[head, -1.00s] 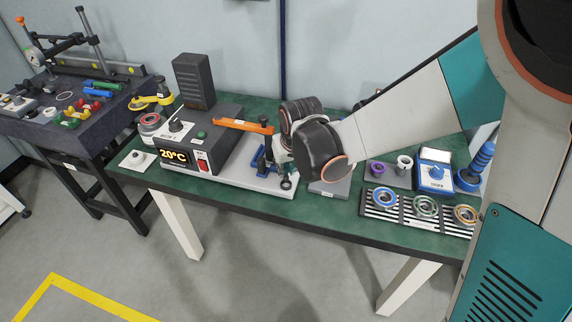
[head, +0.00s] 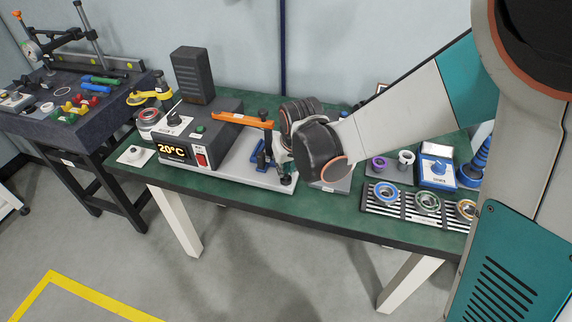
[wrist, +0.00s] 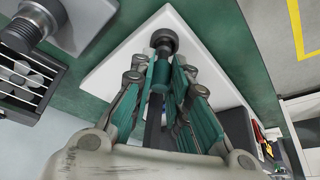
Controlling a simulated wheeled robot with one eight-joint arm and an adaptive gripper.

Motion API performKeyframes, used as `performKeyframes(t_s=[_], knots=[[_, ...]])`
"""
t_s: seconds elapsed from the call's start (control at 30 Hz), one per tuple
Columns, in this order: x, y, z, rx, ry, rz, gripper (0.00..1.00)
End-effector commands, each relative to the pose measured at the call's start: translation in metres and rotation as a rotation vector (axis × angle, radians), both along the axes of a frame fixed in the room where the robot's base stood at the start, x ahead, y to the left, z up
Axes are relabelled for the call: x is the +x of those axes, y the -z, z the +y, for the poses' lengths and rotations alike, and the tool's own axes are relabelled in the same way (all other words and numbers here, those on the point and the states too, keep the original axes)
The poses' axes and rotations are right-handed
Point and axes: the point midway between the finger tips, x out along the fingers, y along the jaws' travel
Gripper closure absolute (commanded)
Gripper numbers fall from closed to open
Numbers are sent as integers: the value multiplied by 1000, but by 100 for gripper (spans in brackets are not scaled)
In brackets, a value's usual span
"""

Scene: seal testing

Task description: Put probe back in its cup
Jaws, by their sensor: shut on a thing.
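My gripper (wrist: 160,82) is shut on a slim upright piece with a dark round end (wrist: 163,40), which looks like the probe. The fingers close around its green-looking body in the wrist view. In the head view my wrist hides most of the gripper, and the held piece's dark lower end (head: 287,179) shows just over the front right edge of the white base plate (head: 235,174). A purple cup (head: 379,163) and a pale grey cup (head: 405,159) stand on a grey holder right of my wrist. I cannot tell which cup belongs to the probe.
The heater box (head: 174,152) reading 20°C and an orange lever (head: 243,120) stand left of my gripper. A slatted rack (head: 408,212) with several rings, a white-and-blue box (head: 437,170) and a blue stepped cone (head: 473,170) are right. The green table's front strip is clear.

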Motion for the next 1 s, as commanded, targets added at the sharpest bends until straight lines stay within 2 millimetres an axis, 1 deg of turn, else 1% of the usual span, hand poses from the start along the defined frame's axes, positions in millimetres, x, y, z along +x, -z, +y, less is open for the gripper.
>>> performKeyframes(t_s=[0.53,0.83,0.87,0.9,0.97,1.0], knots=[[0,10,0,0,0,0,100],[0,10,0,0,0,0,100],[0,10,0,0,0,0,82],[0,10,0,0,0,0,73],[0,10,0,0,0,0,61],[0,10,0,0,0,0,61]])
